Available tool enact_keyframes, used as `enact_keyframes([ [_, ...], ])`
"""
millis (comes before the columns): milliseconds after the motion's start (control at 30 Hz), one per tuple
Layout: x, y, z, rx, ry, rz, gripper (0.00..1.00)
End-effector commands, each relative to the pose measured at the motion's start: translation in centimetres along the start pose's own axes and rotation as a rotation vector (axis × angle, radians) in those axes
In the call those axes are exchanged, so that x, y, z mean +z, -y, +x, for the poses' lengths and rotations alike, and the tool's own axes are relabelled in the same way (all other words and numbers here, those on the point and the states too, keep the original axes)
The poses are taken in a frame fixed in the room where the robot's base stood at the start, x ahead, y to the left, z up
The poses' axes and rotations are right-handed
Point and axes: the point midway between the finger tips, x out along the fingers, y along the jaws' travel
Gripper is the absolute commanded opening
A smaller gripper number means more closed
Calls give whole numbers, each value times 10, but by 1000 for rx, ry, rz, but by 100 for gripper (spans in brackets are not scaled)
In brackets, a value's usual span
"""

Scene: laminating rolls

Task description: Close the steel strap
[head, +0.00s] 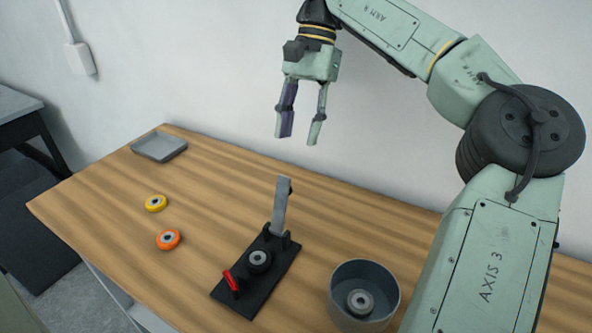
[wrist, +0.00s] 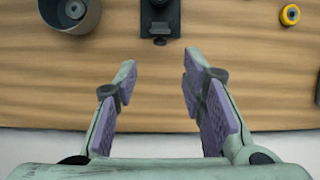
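The steel strap (head: 281,206) is a grey flat bar standing nearly upright, hinged at the back end of a black base plate (head: 272,273). A dark roll (head: 258,260) sits on the plate in front of the hinge. A red latch or lever (head: 231,281) is at the plate's front end. My gripper (head: 300,138) is open and empty, high above the back of the table and apart from the strap. In the wrist view my gripper (wrist: 158,110) shows its fingers spread wide, with the black base plate (wrist: 160,22) beyond them; the strap is hard to make out there.
A yellow roll (head: 156,203) and an orange roll (head: 169,239) lie on the wooden table (head: 100,205) to the left. A grey tray (head: 159,146) is at the back left. A grey round bin (head: 343,314) with a roll inside stands right of the plate.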

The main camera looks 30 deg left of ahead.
Motion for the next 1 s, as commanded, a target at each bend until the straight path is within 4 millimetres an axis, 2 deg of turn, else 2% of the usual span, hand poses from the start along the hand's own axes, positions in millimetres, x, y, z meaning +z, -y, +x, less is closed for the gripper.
enact_keyframes([
  [400, 0, -1, 69, -3, 0, 1, 37],
  [533, 0, -1, 84, -3, -2, 2, 37],
  [700, 0, 0, 96, -3, -2, 3, 37],
  [1000, 0, 0, 98, -4, -2, 3, 36],
])
